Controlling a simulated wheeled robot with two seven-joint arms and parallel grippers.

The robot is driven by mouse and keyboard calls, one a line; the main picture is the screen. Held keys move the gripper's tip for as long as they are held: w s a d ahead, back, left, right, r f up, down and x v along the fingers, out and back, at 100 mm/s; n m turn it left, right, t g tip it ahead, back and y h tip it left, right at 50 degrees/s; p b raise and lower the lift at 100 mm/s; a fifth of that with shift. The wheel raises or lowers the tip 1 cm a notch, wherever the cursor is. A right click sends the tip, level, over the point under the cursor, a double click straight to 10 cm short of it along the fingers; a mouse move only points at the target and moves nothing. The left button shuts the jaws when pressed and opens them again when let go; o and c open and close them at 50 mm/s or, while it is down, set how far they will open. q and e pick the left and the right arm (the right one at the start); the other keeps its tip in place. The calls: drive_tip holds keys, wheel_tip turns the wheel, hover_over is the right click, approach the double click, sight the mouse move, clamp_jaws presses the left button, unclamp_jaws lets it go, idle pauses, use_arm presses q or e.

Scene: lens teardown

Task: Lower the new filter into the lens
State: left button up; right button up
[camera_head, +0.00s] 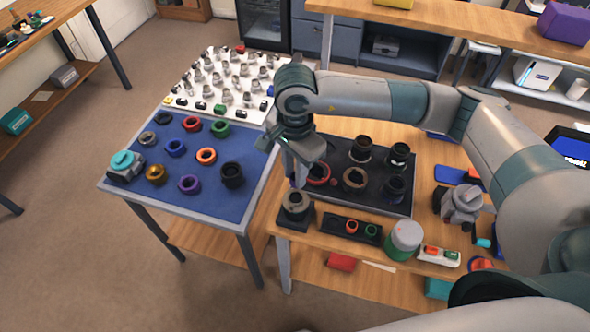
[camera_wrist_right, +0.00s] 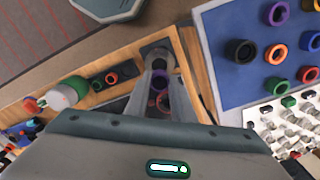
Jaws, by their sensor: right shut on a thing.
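My right gripper (camera_head: 294,182) points down over the lens (camera_head: 295,203), which stands upright on a small black block at the near left corner of the wooden table. The gripper is shut on the filter, a thin purple ring (camera_wrist_right: 162,79) that shows between the fingers in the right wrist view. The fingers hide most of the filter in the head view. The filter is close above the lens mouth; I cannot tell whether they touch. The lens (camera_wrist_right: 158,58) also shows just beyond the fingertips in the right wrist view. My left gripper is not in view.
A black tray (camera_head: 398,211) behind the lens holds several dark lens parts and a red ring (camera_head: 318,173). A small black holder (camera_head: 338,225) with red and green rings stands right of the lens. A blue mat (camera_head: 205,207) with several coloured rings lies left, across a gap.

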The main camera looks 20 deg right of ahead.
drive_tip(key=shift+f, duration=2)
drive_tip(key=f+b, duration=0.1)
drive_tip(key=b, duration=0.1)
drive_tip(key=shift+f+b, duration=0.35)
drive_tip(key=shift+b, duration=0.05)
drive_tip(key=shift+b, duration=1.2)
drive_tip(key=shift+f+b, duration=0.85)
drive_tip(key=shift+b, duration=1.1)
idle(1.6)
drive_tip(key=o, duration=1.1)
